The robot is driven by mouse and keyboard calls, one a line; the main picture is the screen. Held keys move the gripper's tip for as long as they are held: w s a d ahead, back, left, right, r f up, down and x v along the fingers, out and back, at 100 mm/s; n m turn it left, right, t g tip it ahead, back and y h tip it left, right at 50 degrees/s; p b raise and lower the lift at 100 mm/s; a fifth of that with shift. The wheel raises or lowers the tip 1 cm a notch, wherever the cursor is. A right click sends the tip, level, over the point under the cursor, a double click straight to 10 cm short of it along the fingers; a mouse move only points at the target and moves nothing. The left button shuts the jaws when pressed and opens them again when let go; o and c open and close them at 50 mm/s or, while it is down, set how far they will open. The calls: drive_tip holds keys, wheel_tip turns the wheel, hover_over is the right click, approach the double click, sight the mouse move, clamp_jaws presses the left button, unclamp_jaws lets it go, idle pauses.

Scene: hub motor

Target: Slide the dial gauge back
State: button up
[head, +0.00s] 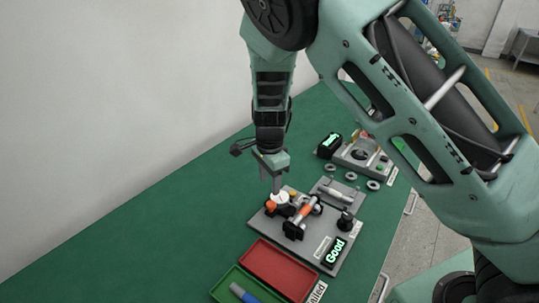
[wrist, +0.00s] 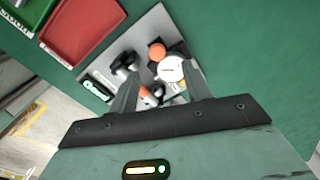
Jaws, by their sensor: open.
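The dial gauge (wrist: 171,69) shows a round white face in the wrist view. It sits on the grey fixture plate (head: 317,246) beside an orange round part (wrist: 156,51). In the head view the white gauge (head: 280,197) is just under my gripper (head: 275,187). In the wrist view my gripper (wrist: 160,68) is open, with its two fingers spread and the gauge showing between them, nearer the right finger. I cannot tell whether a finger touches it. The gauge's lower parts are partly hidden by the fingers.
A red tray (head: 280,268) and a green tray (head: 240,285) holding a blue marker stand in front of the plate. A "Good" display (head: 335,250) and a black knob (head: 346,220) are on the plate's right. Another grey device (head: 362,155) and metal rings lie behind. The green table is clear at left.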

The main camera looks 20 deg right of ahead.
wheel_tip(320, 180, up, 10)
drive_tip(key=shift+f, duration=0.25)
idle(0.4)
